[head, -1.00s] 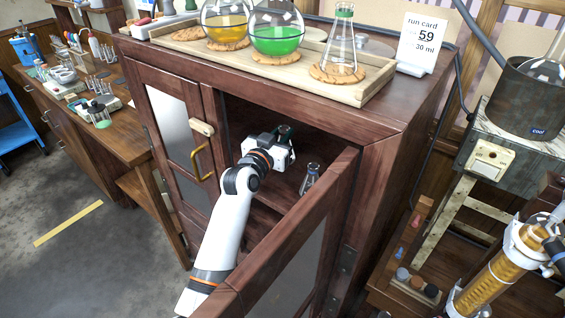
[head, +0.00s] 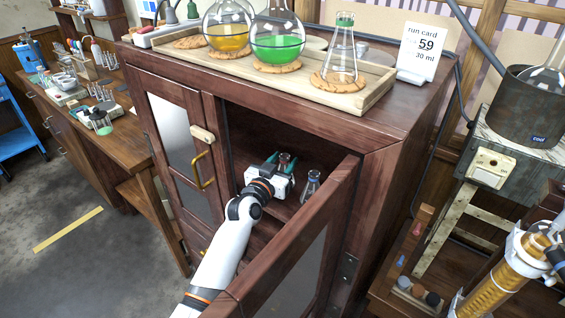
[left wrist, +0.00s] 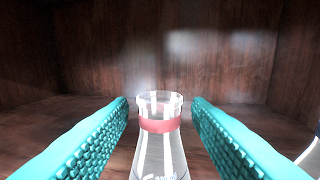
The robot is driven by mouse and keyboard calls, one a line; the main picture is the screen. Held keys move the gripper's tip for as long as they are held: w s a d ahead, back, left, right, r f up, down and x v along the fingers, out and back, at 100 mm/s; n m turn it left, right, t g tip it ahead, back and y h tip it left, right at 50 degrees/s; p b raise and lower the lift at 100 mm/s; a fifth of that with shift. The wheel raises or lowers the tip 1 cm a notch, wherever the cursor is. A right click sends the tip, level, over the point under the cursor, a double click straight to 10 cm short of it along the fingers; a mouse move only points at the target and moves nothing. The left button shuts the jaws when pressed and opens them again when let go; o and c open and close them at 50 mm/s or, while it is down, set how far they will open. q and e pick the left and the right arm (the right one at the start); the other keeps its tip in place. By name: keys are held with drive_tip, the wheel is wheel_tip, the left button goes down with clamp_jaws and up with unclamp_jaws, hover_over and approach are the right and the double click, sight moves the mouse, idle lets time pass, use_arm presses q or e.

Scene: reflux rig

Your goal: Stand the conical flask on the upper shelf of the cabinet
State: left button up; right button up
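A conical flask (left wrist: 158,142) with a red band at its neck stands upright in the left wrist view, between the two green-padded fingers of my left gripper (left wrist: 160,104). A gap shows on each side of its neck. In the head view my left gripper (head: 280,163) is inside the open right side of the cabinet (head: 395,150), with the top of this flask (head: 285,159) between its fingers. The flask's base is hidden. A second small flask (head: 311,186) stands just to the right on the same shelf, and its edge shows in the wrist view (left wrist: 314,158). My right gripper is out of view.
The open cabinet door (head: 295,255) stands to the right of my left arm. On top, a wooden tray (head: 378,92) holds round flasks and a green-stoppered conical flask (head: 341,52). The run card (head: 417,48) stands beside it. The shelf behind the gripped area looks clear.

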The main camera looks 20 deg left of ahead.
use_arm(q)
drive_tip(key=s+a+b, duration=0.1)
drive_tip(key=s+a, duration=0.1)
drive_tip(key=s, duration=0.9)
drive_tip(key=shift+s, duration=0.4)
